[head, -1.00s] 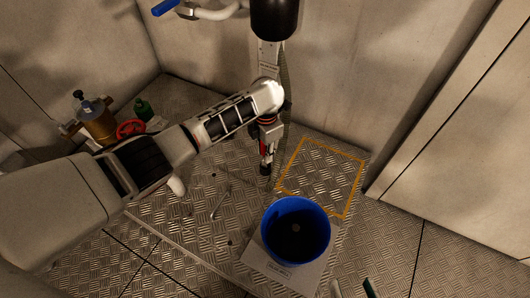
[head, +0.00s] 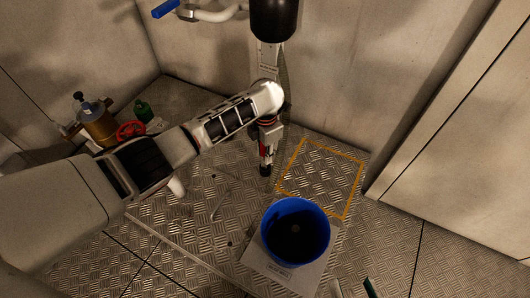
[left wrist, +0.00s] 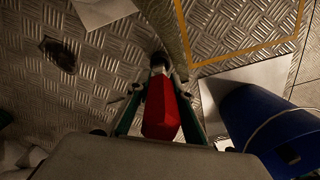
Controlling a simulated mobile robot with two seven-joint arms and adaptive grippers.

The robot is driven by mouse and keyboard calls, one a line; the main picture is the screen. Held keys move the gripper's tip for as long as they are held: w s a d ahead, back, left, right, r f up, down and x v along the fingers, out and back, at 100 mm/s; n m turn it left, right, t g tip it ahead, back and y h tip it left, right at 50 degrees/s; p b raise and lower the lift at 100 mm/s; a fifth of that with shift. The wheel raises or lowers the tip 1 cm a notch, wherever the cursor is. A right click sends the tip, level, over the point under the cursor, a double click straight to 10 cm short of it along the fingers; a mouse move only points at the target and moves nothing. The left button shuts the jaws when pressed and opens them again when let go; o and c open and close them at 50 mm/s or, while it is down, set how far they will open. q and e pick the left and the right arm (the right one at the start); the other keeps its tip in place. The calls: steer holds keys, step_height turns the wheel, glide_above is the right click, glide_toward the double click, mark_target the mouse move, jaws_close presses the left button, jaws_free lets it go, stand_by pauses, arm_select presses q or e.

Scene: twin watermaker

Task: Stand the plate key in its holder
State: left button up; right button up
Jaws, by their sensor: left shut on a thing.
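My left gripper (left wrist: 160,112) is shut on a red-bodied tool with a dark end, which I take to be the plate key (left wrist: 161,108). The key points away from the wrist. In the head view the left gripper (head: 265,138) hangs low, and the key's red part (head: 263,150) and dark tip (head: 265,170) show below it, close to the floor. I cannot tell whether the tip touches anything. I cannot make out a holder for certain. My right gripper cannot be made out.
A blue bucket (head: 326,232) stands on a pale plate (head: 290,277) to the right of the key. A yellow outlined square (head: 325,178) lies behind it. A thin metal piece (head: 220,204) lies on the floor. A brass fitting (head: 97,123) and red handwheel (head: 130,130) are at the left.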

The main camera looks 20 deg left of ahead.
arm_select(q)
steer(key=shift+f+b, duration=0.45)
steer(key=shift+f, duration=0.6)
arm_select(e)
steer(key=shift+s+f+g, duration=0.15)
steer(key=shift+s+f, duration=0.05)
steer(key=shift+f, duration=0.25)
steer(key=shift+s+f+g, duration=0.15)
steer(key=shift+s+f, duration=0.05)
steer(key=shift+f, duration=0.25)
arm_select(q)
steer(key=shift+f, duration=0.1)
arm_select(e)
steer(key=shift+f, duration=0.1)
